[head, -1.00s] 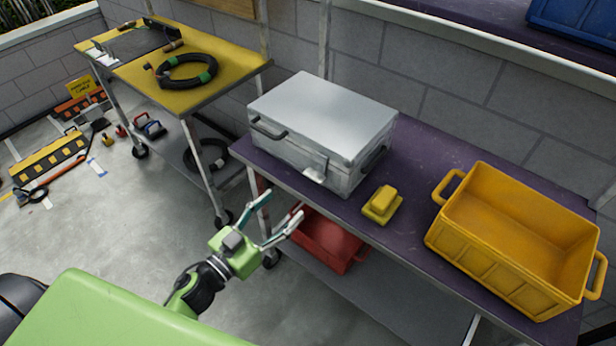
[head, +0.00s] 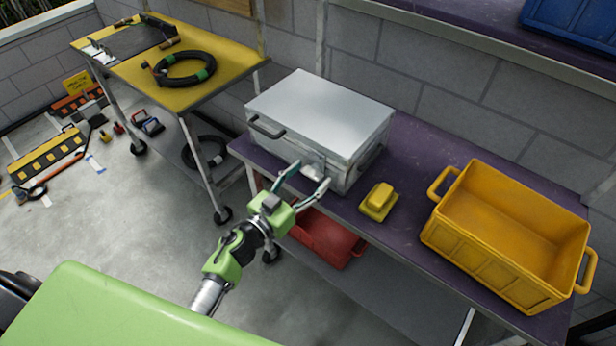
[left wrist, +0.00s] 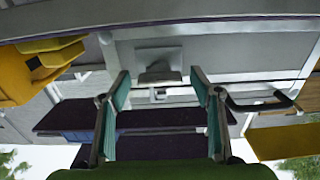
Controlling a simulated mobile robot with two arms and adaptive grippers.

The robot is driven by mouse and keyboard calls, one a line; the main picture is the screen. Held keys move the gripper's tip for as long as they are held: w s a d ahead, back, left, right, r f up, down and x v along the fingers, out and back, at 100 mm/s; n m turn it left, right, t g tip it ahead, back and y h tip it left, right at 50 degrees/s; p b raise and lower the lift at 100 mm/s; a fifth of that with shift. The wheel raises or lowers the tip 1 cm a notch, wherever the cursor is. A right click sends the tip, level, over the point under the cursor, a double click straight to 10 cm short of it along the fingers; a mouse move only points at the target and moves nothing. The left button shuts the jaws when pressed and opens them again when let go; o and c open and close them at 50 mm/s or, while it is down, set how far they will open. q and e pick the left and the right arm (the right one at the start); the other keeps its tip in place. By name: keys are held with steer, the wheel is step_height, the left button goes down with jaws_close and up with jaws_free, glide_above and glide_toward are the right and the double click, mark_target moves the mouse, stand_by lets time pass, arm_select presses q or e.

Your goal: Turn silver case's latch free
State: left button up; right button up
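The silver case (head: 318,112) stands shut on the purple table (head: 415,175). Its latch (head: 313,166) is on the front face and partly hidden behind the gripper in the head view. My left gripper (head: 308,176) is open in front of the latch, with a finger to either side of it. In the left wrist view the left gripper (left wrist: 162,95) shows two teal-padded fingers spread apart with nothing between the pads. The latch (left wrist: 158,62) appears beyond the fingertips there, between them. Contact with it cannot be told. My right gripper is not in view.
A yellow block (head: 378,201) and a yellow crate (head: 505,240) stand right of the case. A case handle (head: 266,128) sticks out left of the latch. A red bin (head: 325,238) is on the lower shelf. A yellow table (head: 215,52) stands at the left.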

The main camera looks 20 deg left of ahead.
arm_select(q)
steer(key=c, duration=1)
steer(key=shift+c, duration=0.2)
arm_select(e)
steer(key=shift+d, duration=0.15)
arm_select(q)
steer(key=shift+m, duration=0.3)
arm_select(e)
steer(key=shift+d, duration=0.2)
arm_select(q)
steer(key=m, duration=0.3)
steer(key=shift+m, duration=0.4)
steer(key=m+b, duration=0.1)
steer(key=m, duration=0.3)
steer(key=shift+f, duration=0.1)
steer(key=m+b, duration=0.2)
steer(key=m, duration=0.3)
steer(key=shift+m, duration=0.4)
steer(key=shift+m+b, duration=0.6)
steer(key=shift+m, duration=1.1)
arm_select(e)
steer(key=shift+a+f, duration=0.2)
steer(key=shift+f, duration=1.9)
arm_select(q)
steer(key=shift+m, duration=0.3)
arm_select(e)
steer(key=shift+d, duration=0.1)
